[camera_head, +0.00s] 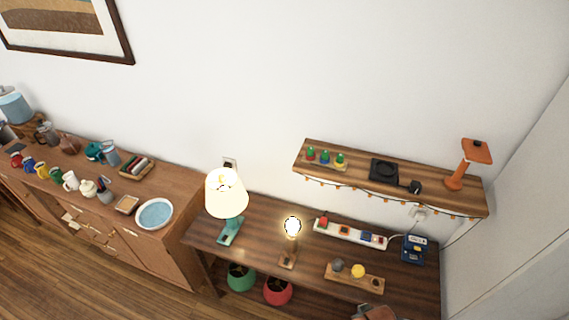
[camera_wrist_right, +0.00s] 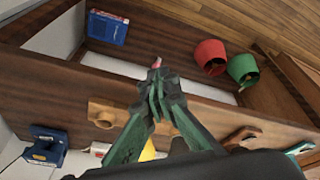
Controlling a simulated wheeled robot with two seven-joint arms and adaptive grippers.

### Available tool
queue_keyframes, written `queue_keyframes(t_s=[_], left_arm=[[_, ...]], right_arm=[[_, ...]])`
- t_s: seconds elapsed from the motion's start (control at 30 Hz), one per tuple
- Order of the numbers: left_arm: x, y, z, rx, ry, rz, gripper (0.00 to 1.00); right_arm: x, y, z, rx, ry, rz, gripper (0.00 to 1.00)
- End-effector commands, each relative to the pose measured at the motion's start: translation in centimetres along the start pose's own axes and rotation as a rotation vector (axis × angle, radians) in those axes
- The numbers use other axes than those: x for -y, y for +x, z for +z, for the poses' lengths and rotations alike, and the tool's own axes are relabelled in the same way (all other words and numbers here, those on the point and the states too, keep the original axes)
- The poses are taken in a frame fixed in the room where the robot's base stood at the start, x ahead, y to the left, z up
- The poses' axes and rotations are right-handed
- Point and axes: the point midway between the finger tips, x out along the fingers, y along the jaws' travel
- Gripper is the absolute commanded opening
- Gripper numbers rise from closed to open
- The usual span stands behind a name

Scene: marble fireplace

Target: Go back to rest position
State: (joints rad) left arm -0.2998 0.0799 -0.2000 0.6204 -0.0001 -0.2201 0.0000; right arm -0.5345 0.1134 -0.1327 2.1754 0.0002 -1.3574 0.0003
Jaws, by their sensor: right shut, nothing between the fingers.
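My right gripper (camera_wrist_right: 160,88) shows in the right wrist view, with its green fingers closed together and nothing held between them. Its fingers are in front of the dark wooden table (camera_wrist_right: 205,112), over the wooden holder (camera_wrist_right: 103,115). How far the fingertips are from the wood I cannot tell. A small pink-red spot shows at the fingertips, too small to identify. A brown shape cut by the bottom edge of the head view is unclear. My left gripper is in neither view.
The table carries a lit lamp (camera_head: 226,195), a glowing bulb on a stand (camera_head: 287,258), a power strip (camera_head: 350,234) and a blue device (camera_head: 413,249). A wall shelf (camera_head: 438,198) hangs above. A sideboard (camera_head: 150,260) with mugs stands left. Green (camera_head: 241,278) and red (camera_head: 277,291) shades sit below.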

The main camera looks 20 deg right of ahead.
Motion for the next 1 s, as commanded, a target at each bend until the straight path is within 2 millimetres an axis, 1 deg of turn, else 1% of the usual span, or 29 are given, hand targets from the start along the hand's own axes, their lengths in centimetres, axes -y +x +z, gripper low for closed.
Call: queue_keyframes(t_s=[0.03, 0.07, 0.17, 0.2, 0.27, 0.3, 0.37, 0.4, 0.47, 0.5, 0.57, 0.6, 0.67, 0.7, 0.77, 0.8, 0.9, 1.0], left_arm=[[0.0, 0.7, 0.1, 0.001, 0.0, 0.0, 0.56], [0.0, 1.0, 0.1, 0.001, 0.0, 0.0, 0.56], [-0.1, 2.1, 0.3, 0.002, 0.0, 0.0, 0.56], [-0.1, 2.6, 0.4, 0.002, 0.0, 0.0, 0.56], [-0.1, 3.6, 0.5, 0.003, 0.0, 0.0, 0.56], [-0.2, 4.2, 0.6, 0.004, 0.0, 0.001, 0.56], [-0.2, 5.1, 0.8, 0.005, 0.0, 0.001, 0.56], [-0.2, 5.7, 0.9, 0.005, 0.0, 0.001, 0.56], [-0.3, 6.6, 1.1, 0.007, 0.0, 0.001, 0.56], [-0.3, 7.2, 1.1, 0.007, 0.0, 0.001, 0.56], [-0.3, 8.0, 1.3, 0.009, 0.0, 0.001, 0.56], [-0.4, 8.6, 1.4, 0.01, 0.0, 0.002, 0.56], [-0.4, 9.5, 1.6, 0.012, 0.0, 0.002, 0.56], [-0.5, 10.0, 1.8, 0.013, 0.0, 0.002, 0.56], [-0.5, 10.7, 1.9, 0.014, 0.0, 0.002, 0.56], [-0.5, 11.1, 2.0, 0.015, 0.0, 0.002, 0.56], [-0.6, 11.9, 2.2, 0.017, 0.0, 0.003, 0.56], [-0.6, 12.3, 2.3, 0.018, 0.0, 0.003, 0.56]], right_arm=[[0.3, 2.4, 0.7, 0.01, -0.003, -0.003, 0.0], [0.4, 3.6, 1.1, 0.015, -0.004, -0.005, 0.0], [1.0, 8.5, 2.8, 0.033, -0.011, -0.011, 0.0], [1.3, 10.9, 3.7, 0.041, -0.014, -0.015, 0.0], [1.8, 14.7, 5.5, 0.054, -0.02, -0.02, 0.0], [2.1, 17.4, 6.8, 0.063, -0.024, -0.023, 0.0], [2.6, 21.1, 9.2, 0.078, -0.031, -0.028, 0.0], [2.9, 23.4, 10.8, 0.086, -0.035, -0.031, 0.0], [3.4, 26.7, 13.4, 0.102, -0.042, -0.035, 0.0], [3.7, 28.7, 15.3, 0.111, -0.046, -0.038, 0.0], [4.1, 31.6, 18.1, 0.125, -0.054, -0.042, 0.0], [4.3, 33.3, 20.2, 0.136, -0.059, -0.045, 0.0], [4.7, 35.6, 23.2, 0.149, -0.066, -0.049, 0.0], [4.8, 36.9, 25.3, 0.159, -0.071, -0.051, 0.0], [5.0, 38.4, 28.2, 0.171, -0.078, -0.054, 0.0], [5.1, 39.2, 29.9, 0.179, -0.082, -0.056, 0.0], [5.2, 40.5, 33.4, 0.193, -0.09, -0.06, 0.0], [5.2, 41.1, 35.5, 0.2, -0.096, -0.062, 0.0]])
